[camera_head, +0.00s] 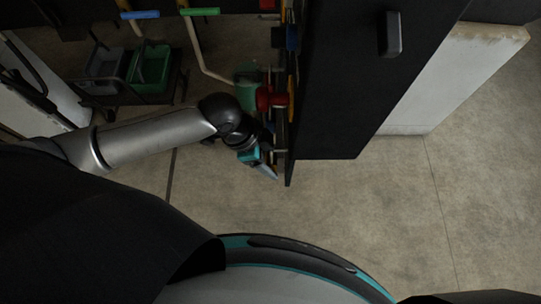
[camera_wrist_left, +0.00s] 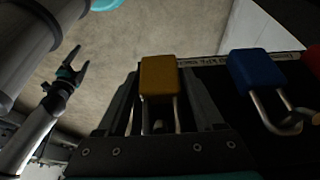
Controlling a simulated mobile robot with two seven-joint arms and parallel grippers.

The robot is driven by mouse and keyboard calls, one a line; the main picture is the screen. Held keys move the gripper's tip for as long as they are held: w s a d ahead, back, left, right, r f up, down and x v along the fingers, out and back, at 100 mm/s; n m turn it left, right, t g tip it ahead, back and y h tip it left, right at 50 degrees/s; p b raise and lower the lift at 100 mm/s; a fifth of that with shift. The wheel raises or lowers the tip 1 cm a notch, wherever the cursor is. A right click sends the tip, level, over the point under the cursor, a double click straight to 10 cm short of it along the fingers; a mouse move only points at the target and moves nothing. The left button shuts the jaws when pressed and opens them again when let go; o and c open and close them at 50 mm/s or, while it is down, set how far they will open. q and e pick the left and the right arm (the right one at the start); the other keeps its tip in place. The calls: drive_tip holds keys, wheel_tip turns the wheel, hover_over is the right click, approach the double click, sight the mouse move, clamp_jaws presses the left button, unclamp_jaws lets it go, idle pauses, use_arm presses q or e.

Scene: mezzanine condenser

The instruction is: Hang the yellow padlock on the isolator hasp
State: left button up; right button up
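The yellow padlock (camera_wrist_left: 158,77) is in the left wrist view, with its metal shackle toward the camera and a dark peg-like end inside the shackle. My left gripper (camera_wrist_left: 160,76) has one finger on each side of the padlock body, very close to it; whether the fingers press on it is unclear. In the head view my left gripper (camera_head: 268,171) is beside the edge of a dark panel, and the padlock cannot be made out there. My right gripper (camera_wrist_left: 70,74) shows in the left wrist view with fingers apart and empty. I cannot identify the isolator hasp.
A blue padlock (camera_wrist_left: 257,75) hangs right of the yellow one on a dark board, with a red item (camera_wrist_left: 313,60) beyond. The tall dark panel (camera_head: 370,80) stands right of my left arm. A cart with a green bin (camera_head: 150,68) is at upper left. Open floor (camera_head: 390,210) lies below.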

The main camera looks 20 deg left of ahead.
use_arm(q)
drive_tip(key=shift+o, duration=1)
drive_tip(key=shift+f+b, duration=0.2)
drive_tip(key=shift+b, duration=0.45)
drive_tip(key=v, duration=1.5)
drive_tip(key=shift+r+p, duration=0.3)
drive_tip(key=shift+p, duration=0.1)
drive_tip(key=shift+a, duration=0.1)
